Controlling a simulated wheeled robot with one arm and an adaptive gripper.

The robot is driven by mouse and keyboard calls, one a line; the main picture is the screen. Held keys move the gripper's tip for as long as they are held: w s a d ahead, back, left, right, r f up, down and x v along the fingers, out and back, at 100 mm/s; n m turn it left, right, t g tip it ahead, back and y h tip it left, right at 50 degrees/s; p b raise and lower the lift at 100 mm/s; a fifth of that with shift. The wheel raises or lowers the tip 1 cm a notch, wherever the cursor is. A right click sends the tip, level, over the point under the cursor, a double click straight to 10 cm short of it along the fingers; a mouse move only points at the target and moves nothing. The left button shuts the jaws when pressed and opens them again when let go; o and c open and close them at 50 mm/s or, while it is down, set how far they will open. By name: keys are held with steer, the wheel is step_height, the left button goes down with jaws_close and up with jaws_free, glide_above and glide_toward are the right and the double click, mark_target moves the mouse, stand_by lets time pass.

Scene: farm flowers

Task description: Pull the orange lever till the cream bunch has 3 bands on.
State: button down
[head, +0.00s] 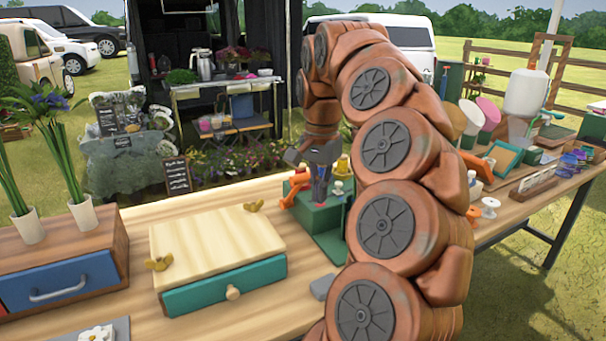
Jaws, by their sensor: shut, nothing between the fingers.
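A green box-shaped device (320,217) stands on the wooden table, with an orange lever (294,188) at its upper left. My gripper (319,194) points down just right of the orange lever, above the green device. Its fingers are shut with nothing between them. I cannot tell whether they touch the lever. No cream bunch or bands can be made out; my arm covers the area right of the device.
A pale wooden box with a teal drawer (224,287) is left of the device. A brown box with a blue drawer (65,277) and white vases (86,217) stand further left.

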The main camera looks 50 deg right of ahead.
steer(key=r+p, duration=0.1)
steer(key=r, duration=0.2)
steer(key=r+p, duration=0.1)
steer(key=r, duration=0.1)
steer(key=shift+s+a+r+p, duration=0.1)
steer(key=shift+s+r+p, duration=0.25)
steer(key=shift+s, duration=0.05)
stand_by(0.3)
steer(key=s+a+f+n, duration=0.1)
steer(key=a+f+n, duration=0.35)
steer(key=a, duration=0.55)
steer(key=a+f+n, duration=0.3)
steer(key=a+n, duration=0.3)
steer(key=a, duration=0.4)
steer(key=s+a+f+n+g, duration=0.25)
steer(key=s+a+f, duration=0.25)
steer(key=s+f, duration=0.25)
steer(key=s+a+f+n+g, duration=0.1)
steer(key=s+a+f+n, duration=0.2)
steer(key=s+a+f, duration=0.45)
step_height(320, 180, up, 17)
steer(key=d+t+p, duration=0.1)
steer(key=d+p, duration=0.1)
steer(key=p, duration=1.2)
steer(key=shift+d+t+p, duration=0.25)
steer(key=shift+t+p, duration=0.05)
steer(key=shift+t, duration=0.05)
